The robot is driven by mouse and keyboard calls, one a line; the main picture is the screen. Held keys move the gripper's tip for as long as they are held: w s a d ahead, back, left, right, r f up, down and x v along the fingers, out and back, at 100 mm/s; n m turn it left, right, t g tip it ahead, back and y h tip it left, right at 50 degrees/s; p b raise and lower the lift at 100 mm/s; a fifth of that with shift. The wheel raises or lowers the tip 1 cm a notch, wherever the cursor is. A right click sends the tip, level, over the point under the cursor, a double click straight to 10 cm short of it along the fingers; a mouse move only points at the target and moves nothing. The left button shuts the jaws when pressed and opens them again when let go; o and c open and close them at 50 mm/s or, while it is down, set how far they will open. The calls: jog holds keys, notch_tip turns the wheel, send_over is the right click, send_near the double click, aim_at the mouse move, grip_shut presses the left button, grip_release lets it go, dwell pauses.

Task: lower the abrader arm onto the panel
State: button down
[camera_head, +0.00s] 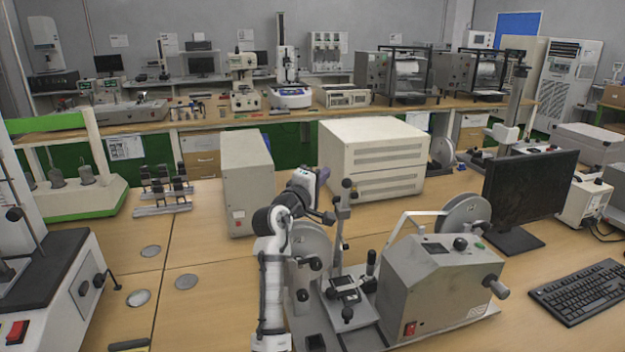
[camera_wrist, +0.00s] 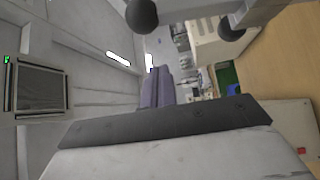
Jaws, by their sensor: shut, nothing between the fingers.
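The abrader is a grey machine (camera_head: 436,285) on a base plate on the wooden bench, with a disc wheel at each end. A pale upright arm (camera_head: 341,222) with black ball knobs stands raised left of the grey housing. I take it to be the abrader arm. A small dark plate (camera_head: 346,288) lies low at its foot; I cannot tell if it is the panel. My gripper (camera_head: 323,174) is beside the arm's upper end, just left of the top knob. In the wrist view its purple fingers (camera_wrist: 157,88) are together and empty. A black knob (camera_wrist: 142,15) shows near them.
Two beige boxes, a narrow one (camera_head: 248,180) and a wide one (camera_head: 372,160), stand behind the abrader. A monitor (camera_head: 527,195) and keyboard (camera_head: 585,291) are to the right. Bare bench (camera_head: 205,260) lies to the left.

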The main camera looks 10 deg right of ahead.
jog(key=s, duration=0.1)
jog(key=s+d+p, duration=0.1)
jog(key=s+d, duration=0.1)
jog(key=shift+s+f+p, duration=0.15)
jog(key=shift+f+p, duration=0.1)
jog(key=shift+p, duration=0.1)
jog(key=shift+s+f, duration=0.1)
